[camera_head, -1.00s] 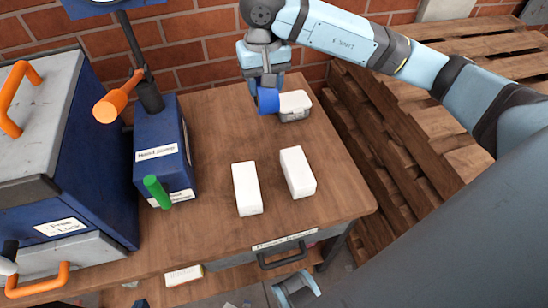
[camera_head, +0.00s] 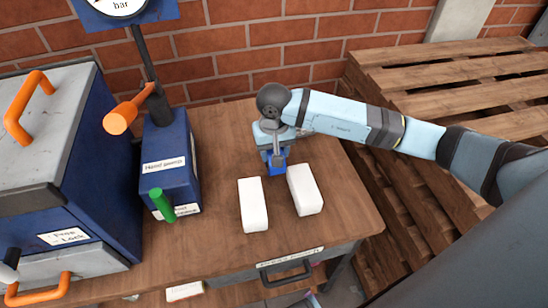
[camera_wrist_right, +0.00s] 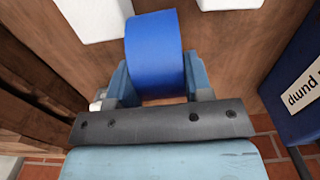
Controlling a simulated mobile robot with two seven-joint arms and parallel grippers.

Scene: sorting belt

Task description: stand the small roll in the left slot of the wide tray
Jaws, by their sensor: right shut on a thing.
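A blue roll (camera_head: 278,168) is held in my right gripper (camera_head: 274,160), low over or on the wooden table, just behind the two white blocks. In the right wrist view the blue roll (camera_wrist_right: 155,55) sits between the two fingers of my right gripper (camera_wrist_right: 158,85), which press on its sides. I cannot tell whether the roll touches the table. No wide tray with slots is recognisable in these views. My left gripper is not in view.
A left white block (camera_head: 253,205) and a right white block (camera_head: 305,190) lie on the table (camera_head: 220,235) in front of the roll. A blue hand-pump box (camera_head: 167,160) and a larger grey-blue cabinet (camera_head: 90,180) stand on the left. Wooden pallets (camera_head: 440,80) are at the right.

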